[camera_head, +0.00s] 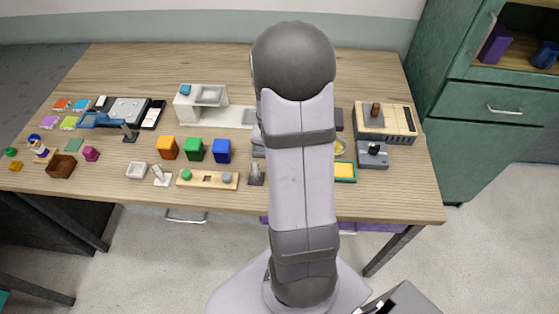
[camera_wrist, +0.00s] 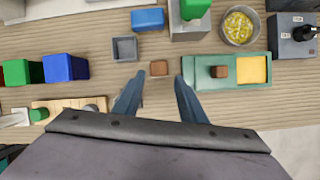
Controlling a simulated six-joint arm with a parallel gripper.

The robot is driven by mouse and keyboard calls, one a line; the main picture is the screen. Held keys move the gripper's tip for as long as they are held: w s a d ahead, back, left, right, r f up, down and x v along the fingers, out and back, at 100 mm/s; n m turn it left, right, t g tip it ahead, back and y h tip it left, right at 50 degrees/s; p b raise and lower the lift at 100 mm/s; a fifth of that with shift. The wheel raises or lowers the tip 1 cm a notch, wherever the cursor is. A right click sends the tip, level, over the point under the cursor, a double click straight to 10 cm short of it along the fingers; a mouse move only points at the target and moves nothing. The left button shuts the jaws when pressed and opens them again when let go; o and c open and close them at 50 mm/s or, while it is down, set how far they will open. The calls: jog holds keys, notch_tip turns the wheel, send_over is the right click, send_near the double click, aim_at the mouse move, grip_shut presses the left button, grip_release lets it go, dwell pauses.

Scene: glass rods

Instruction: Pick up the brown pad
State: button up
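A small brown block (camera_wrist: 159,68) lies on the wooden table in the wrist view, just beyond the gap between my fingertips. A second brown piece (camera_wrist: 219,71) rests on the left part of a green tray (camera_wrist: 198,77), beside a yellow square. I cannot tell which of the two is called the pad. My gripper (camera_wrist: 159,77) is open and empty, with its fingers apart and pointing toward the first brown block. In the head view my arm hides the gripper and both brown pieces; only the tray's yellow end (camera_head: 345,171) shows.
Near the fingers are a grey square dish (camera_wrist: 125,49), a blue block (camera_wrist: 148,19), a bowl of yellow bits (camera_wrist: 239,26) and a grey box (camera_wrist: 292,35). Blue and green cubes stand left. Bare table surrounds the loose brown block.

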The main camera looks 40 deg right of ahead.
jog(key=n, duration=0.1)
jog(key=f+n+b, duration=0.1)
jog(key=shift+w+d+f+n, duration=0.15)
jog(key=shift+w+f+n, duration=0.1)
jog(key=shift+n, duration=0.05)
jog(key=shift+b+x, duration=1.75)
jog(key=shift+x, duration=1.2)
jog(key=shift+w+d+r, duration=0.15)
jog(key=shift+w, duration=0.05)
jog(key=c, duration=0.7)
